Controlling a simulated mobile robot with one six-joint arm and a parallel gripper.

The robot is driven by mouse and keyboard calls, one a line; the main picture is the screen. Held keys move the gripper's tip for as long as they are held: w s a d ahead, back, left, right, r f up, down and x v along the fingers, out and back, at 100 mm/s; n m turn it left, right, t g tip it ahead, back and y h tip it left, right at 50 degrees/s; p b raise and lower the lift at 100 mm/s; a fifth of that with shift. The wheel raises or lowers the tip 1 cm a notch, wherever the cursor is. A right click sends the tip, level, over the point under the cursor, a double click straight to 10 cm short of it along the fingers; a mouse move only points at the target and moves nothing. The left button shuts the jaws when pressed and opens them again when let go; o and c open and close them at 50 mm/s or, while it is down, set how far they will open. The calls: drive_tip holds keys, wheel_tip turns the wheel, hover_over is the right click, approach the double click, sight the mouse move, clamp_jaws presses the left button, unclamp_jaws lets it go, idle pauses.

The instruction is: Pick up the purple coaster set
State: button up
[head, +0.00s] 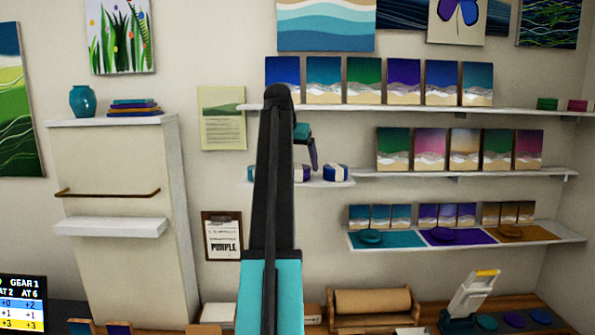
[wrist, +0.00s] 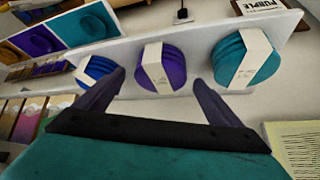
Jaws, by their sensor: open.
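The purple coaster set (wrist: 174,66) is a round stack with a white paper band, in the middle of three on a white shelf (wrist: 215,100) in the wrist view. In the head view only a sliver of the purple set (head: 306,174) shows beside my arm. My gripper (wrist: 158,77) is open and empty, with one finger on either side of the purple set in the wrist picture. I cannot tell how much gap is left. In the head view my gripper (head: 313,164) is mostly hidden behind my arm, just by the small shelf.
A blue banded set (wrist: 97,70) and a teal one (wrist: 240,63) flank the purple set closely. A clipboard reading "PURPLE" (head: 222,238) hangs below the shelf.

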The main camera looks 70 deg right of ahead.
sight(298, 166)
drive_tip(key=shift+p+x, duration=0.75)
drive_tip(key=shift+x, duration=0.85)
drive_tip(key=c, duration=1.3)
drive_tip(key=shift+r, duration=0.2)
drive_tip(key=shift+r, duration=1.7)
drive_tip(key=s+a, duration=0.2)
drive_tip(key=a, duration=0.2)
drive_tip(key=s+a+r, duration=0.1)
drive_tip(key=s+a, duration=0.1)
drive_tip(key=a, duration=0.3)
drive_tip(key=s+a, duration=0.2)
drive_tip(key=a, duration=0.3)
drive_tip(key=shift+s+a+r, duration=0.15)
drive_tip(key=shift+s+a, duration=0.1)
drive_tip(key=shift+s, duration=0.1)
